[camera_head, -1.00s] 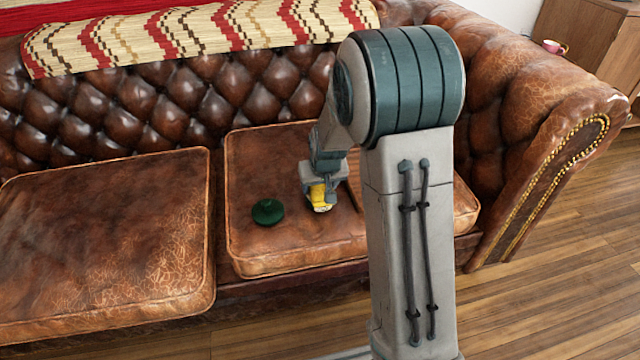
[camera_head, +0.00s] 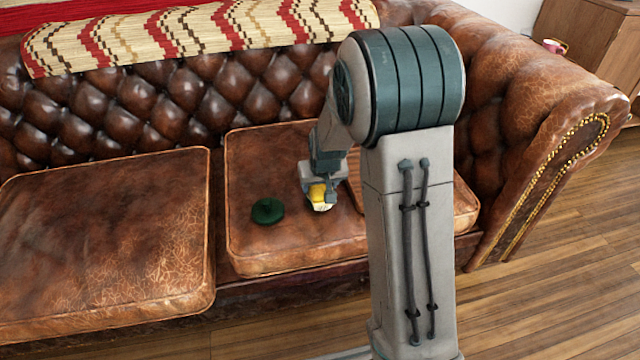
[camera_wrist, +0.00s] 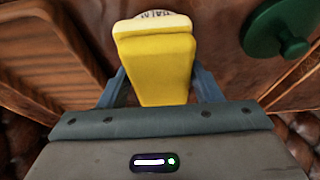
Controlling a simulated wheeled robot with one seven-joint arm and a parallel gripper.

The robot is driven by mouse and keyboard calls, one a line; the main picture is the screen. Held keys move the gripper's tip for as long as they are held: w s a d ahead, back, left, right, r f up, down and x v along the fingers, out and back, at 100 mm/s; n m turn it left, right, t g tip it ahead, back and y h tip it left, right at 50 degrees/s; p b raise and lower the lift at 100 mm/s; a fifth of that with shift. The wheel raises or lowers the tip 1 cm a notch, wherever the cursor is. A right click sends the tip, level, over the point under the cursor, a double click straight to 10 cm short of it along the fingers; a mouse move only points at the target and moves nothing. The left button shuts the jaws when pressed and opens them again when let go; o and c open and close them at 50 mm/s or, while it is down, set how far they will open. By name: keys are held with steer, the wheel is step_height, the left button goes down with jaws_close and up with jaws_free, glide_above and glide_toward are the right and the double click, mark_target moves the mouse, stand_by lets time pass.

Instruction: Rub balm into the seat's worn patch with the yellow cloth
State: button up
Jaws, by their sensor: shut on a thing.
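My gripper (camera_head: 318,188) is shut on the yellow cloth (camera_head: 318,194), above the right seat cushion (camera_head: 300,245). In the wrist view the cloth (camera_wrist: 158,68) is a folded pad between my fingers (camera_wrist: 160,88), with a pale far end. A round, pale, lettered thing (camera_wrist: 155,15) shows just beyond that end, mostly hidden; I cannot tell whether the cloth touches it. A dark green round lid with a knob (camera_head: 268,211) lies on the cushion left of my gripper; it also shows in the wrist view (camera_wrist: 280,30). Pale, crackled leather (camera_head: 170,255) shows on the left cushion's front right.
A wooden tray (camera_wrist: 45,60) lies beside my gripper on the cushion, mostly hidden by my arm in the head view. The tufted backrest (camera_head: 130,105) with a striped throw (camera_head: 180,35) rises behind. The rolled armrest (camera_head: 540,110) bounds the right. The left cushion is clear.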

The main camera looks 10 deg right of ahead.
steer(key=shift+r+p, duration=2.7)
steer(key=shift+r, duration=0.85)
steer(key=shift+f, duration=0.1)
